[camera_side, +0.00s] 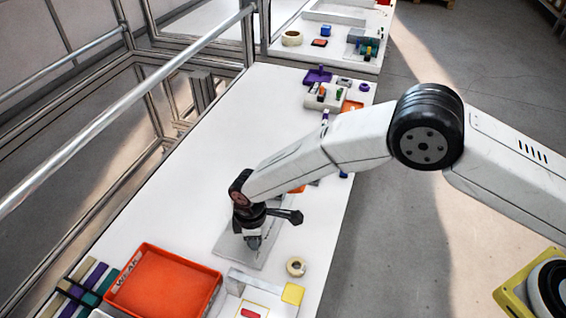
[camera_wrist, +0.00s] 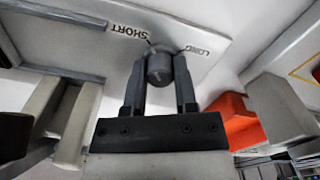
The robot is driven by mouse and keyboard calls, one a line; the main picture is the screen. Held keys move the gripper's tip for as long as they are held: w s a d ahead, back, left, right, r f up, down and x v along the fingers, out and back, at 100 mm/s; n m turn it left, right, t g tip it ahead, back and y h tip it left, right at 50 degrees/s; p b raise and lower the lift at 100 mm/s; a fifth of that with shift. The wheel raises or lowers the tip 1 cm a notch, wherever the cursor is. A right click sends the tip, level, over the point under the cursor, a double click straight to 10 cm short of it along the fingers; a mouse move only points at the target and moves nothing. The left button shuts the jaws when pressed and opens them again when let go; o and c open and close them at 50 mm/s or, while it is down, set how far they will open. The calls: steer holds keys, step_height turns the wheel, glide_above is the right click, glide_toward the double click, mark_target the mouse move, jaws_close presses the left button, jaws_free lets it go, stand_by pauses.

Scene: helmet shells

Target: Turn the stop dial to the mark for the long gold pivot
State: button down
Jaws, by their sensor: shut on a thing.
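The stop dial (camera_wrist: 158,66) is a small dark grey round knob on a pale plate (camera_wrist: 205,28), which carries the printed words SHORT and LONG. The LONG mark (camera_wrist: 196,50) lies just right of the knob and the SHORT mark (camera_wrist: 129,31) lies up and left of it. My gripper (camera_wrist: 159,82) is shut on the dial, one dark finger on each side. I cannot tell which mark the dial points to. In the side view my gripper (camera_side: 253,240) is low over the grey plate (camera_side: 229,249), and the dial is mostly hidden. I cannot make out a gold pivot.
An orange tray (camera_side: 217,292) stands front left, beside several coloured bars (camera_side: 86,279). A tape roll (camera_side: 296,266) and a yellow block (camera_side: 292,293) lie close to the plate's front right. Small parts (camera_side: 326,97) stand further back. The white table's left middle is clear.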

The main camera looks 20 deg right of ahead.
steer(key=m, duration=0.3)
steer(key=shift+m, duration=0.4)
steer(key=m, duration=0.4)
steer(key=shift+m, duration=0.3)
steer(key=m, duration=0.4)
steer(key=shift+m, duration=2.3)
steer(key=shift+c, duration=2)
jaws_free()
steer(key=shift+r, duration=0.1)
